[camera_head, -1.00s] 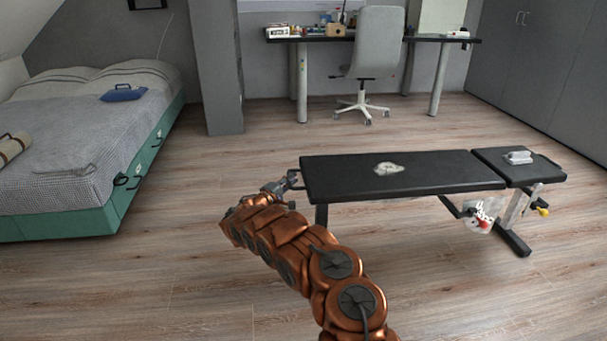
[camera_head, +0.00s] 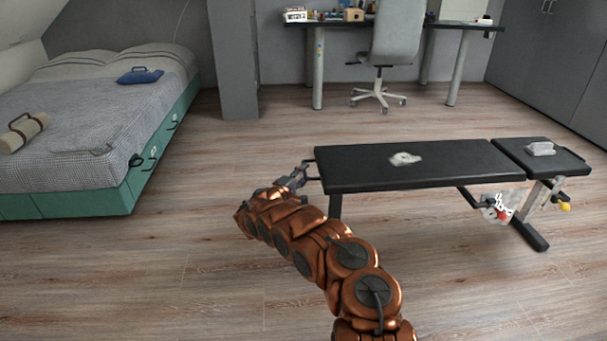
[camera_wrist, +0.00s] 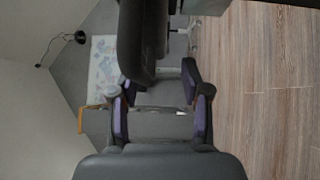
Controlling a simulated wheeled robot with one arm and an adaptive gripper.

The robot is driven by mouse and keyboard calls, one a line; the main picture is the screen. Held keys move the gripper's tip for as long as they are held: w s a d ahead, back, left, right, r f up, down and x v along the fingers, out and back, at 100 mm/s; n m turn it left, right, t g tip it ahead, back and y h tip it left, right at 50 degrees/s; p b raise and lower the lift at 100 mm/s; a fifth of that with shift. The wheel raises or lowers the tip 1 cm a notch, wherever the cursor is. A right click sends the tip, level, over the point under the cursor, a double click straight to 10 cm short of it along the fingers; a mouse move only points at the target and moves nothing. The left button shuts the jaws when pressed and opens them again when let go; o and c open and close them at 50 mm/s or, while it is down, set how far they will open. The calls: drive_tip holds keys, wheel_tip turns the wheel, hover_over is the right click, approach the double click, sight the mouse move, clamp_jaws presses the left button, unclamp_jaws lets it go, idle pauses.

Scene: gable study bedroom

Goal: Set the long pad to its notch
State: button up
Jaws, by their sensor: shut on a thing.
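The long pad (camera_head: 400,164) is the black, flat, longer part of a bench in the head view and looks about level. A grey handle (camera_head: 307,172) sticks out at its left end. My gripper (camera_head: 291,181) is at this handle and appears shut on it. In the wrist view its purple-lined fingers (camera_wrist: 161,118) stand apart around a grey part, and the dark pad (camera_wrist: 143,40) shows beyond them. The notch cannot be made out; a pale plate (camera_head: 499,207) with red and white parts hangs under the bench's right side.
A short black seat pad (camera_head: 524,157) with a grey object (camera_head: 541,149) adjoins at right. A pale item (camera_head: 405,159) lies on the long pad. A bed (camera_head: 75,204) is at left; a chair (camera_head: 396,45) and desk (camera_head: 462,26) stand behind. Floor around the bench is clear.

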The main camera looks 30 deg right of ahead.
drive_tip(key=shift+s+d+r, duration=0.1)
drive_tip(key=shift+s+d, duration=0.05)
drive_tip(key=shift+d, duration=0.1)
idle(0.3)
drive_tip(key=v, duration=1.2)
idle(0.3)
